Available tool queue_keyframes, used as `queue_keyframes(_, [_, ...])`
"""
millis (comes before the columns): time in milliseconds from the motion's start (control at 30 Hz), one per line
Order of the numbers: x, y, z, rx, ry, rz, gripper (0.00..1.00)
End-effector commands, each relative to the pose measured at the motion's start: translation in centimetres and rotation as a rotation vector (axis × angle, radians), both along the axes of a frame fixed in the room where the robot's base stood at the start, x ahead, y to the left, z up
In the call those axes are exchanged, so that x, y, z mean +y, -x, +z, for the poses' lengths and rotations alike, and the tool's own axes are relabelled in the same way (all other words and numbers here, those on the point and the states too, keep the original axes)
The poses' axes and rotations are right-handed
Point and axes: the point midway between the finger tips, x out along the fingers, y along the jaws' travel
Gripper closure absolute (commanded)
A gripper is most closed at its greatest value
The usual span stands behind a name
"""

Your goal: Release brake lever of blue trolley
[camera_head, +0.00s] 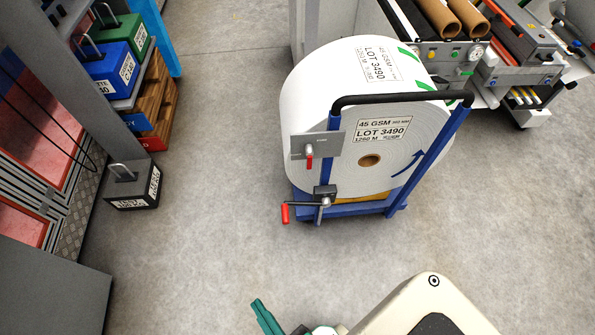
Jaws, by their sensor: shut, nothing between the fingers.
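The blue trolley (430,160) stands on the floor in the middle, with a black handlebar (400,98) on top. It carries a large white paper roll (330,85) labelled LOT 3490. A grey plate (330,140) on its left upright bears a small lever (309,157) with a red grip that hangs down; the plate's lettering is too small to read. Lower down, a crank (300,207) with a red handle sticks out left. My gripper (257,303), with teal fingers, is at the bottom edge, partly cut off. It is shut and empty, well apart from the trolley.
A rack with blue (112,75) and green (125,38) weights stands at the upper left. A black weight (133,190) sits on the floor at the left. A machine with brown rollers (440,18) is behind the trolley. The floor between my gripper and the trolley is clear.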

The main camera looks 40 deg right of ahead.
Motion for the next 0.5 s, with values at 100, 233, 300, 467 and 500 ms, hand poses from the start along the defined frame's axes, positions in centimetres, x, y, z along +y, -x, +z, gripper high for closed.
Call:
queue_keyframes(100, [-0.5,-2.6,-4.9,0.086,0.155,0.042,1.0])
queue_keyframes(233, [-2.3,-5.6,-9.5,0.187,0.347,0.053,1.0])
queue_keyframes(300, [-3.7,-7.4,-11.5,0.239,0.449,0.042,1.0])
queue_keyframes(467, [-7.5,-11.8,-14.1,0.348,0.679,-0.024,1.0])
queue_keyframes(500, [-8.4,-12.9,-14.4,0.373,0.735,-0.049,1.0])
